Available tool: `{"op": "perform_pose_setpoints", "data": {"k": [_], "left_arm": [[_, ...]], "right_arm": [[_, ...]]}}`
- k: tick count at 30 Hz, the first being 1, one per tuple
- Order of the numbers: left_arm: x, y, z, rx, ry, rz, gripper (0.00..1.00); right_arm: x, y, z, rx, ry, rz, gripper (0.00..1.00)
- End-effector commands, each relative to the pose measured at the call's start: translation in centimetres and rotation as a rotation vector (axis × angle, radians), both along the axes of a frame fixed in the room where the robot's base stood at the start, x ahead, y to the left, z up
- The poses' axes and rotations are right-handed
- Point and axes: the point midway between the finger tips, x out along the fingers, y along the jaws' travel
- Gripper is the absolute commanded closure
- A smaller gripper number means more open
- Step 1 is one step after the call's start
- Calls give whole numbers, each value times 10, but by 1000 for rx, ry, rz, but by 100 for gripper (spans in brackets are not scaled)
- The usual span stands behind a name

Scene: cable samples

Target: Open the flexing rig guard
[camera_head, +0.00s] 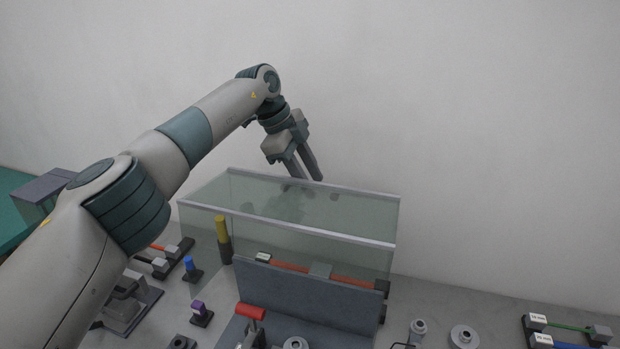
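The flexing rig guard (310,233) is a clear box-like cover with pale grey edge rails, in the middle of the head view. It stands over the rig, whose dark grey block (300,295) and red-orange cable (290,267) show in front and through the panel. I cannot tell for sure whether the guard is raised at all. My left gripper (309,180) points down at the guard's far top edge, its two fingers apart with nothing seen between them. Whether the fingertips touch the edge is unclear. Dark blurred shapes show through the clear top below them. My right gripper is out of view.
A yellow-topped post (221,228) stands by the guard's left side. Small blue (188,264) and purple (198,308) parts sit at left, a red cylinder (250,311) in front. Cable samples (567,328) lie at right. A plain wall is behind.

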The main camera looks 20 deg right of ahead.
Motion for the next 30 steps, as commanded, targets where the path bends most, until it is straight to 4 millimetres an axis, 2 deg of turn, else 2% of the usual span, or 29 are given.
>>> {"op": "perform_pose_setpoints", "data": {"k": [5, 11, 21, 26, 30], "left_arm": [[1, 2, 4, -2, -2, 1, 67], [3, 11, 22, -3, -4, 3, 67], [7, 37, 80, -2, -5, 4, 67], [10, 50, 110, -2, -5, 4, 67], [11, 60, 135, -2, -3, 3, 67]], "right_arm": [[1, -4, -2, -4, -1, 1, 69], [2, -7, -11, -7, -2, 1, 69], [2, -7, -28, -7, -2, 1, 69], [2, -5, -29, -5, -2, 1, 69], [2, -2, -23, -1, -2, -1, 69]]}}
